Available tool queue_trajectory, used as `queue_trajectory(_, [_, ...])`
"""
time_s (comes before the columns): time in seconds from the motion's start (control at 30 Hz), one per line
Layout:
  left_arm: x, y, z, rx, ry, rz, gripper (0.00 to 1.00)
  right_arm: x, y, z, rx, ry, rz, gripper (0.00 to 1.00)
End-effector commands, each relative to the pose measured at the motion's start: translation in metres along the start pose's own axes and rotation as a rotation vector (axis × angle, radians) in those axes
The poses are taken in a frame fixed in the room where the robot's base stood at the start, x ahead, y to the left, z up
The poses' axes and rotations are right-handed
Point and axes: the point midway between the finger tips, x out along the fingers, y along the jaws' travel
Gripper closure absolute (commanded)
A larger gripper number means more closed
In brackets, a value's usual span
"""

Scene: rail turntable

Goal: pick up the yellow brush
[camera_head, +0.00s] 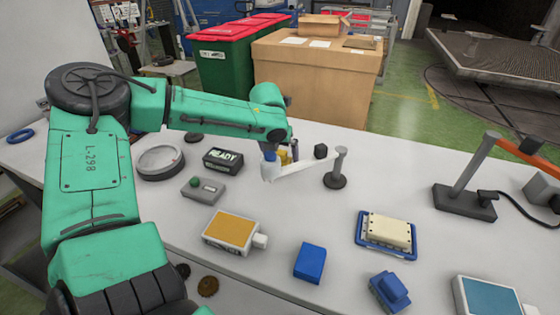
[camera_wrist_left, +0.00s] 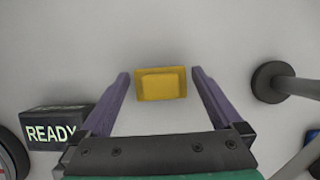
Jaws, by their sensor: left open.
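The yellow brush (camera_wrist_left: 161,84) is a small block with a raised top, seen from above in the left wrist view. It lies on the white table between the two purple fingers of my left gripper (camera_wrist_left: 160,74), with a gap on each side. In the head view only a bit of the yellow brush (camera_head: 284,158) shows, partly hidden by my left gripper (camera_head: 281,159) and a grey bar. My left gripper is open and empty, pointing down over it. My right gripper is not in view.
A grey stand with a black base (camera_head: 336,181) and a side bar is close right of the gripper. A READY box (camera_head: 223,160) is to the left. A yellow-topped box (camera_head: 230,231), a blue block (camera_head: 309,263) and a blue tray (camera_head: 372,247) lie nearer.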

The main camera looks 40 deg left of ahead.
Motion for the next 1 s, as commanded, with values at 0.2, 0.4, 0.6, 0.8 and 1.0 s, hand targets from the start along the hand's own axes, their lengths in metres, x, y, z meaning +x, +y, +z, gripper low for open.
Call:
queue_trajectory(0.2, [-0.001,0.0,0.0,0.0,0.0,0.0,0.57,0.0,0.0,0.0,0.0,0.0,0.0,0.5])
queue_trajectory(0.4, [-0.001,0.0,0.0,0.0,0.0,0.0,0.75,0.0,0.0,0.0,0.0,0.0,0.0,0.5])
queue_trajectory(0.6, [-0.008,0.0,0.004,0.0,-0.002,0.0,0.75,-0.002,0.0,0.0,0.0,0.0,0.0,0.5])
queue_trajectory(0.8, [-0.046,0.0,0.02,-0.001,-0.007,-0.001,0.75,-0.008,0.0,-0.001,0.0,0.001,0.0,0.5])
queue_trajectory(1.0, [-0.116,0.0,0.049,-0.001,-0.006,-0.001,0.75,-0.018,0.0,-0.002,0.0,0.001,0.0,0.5])
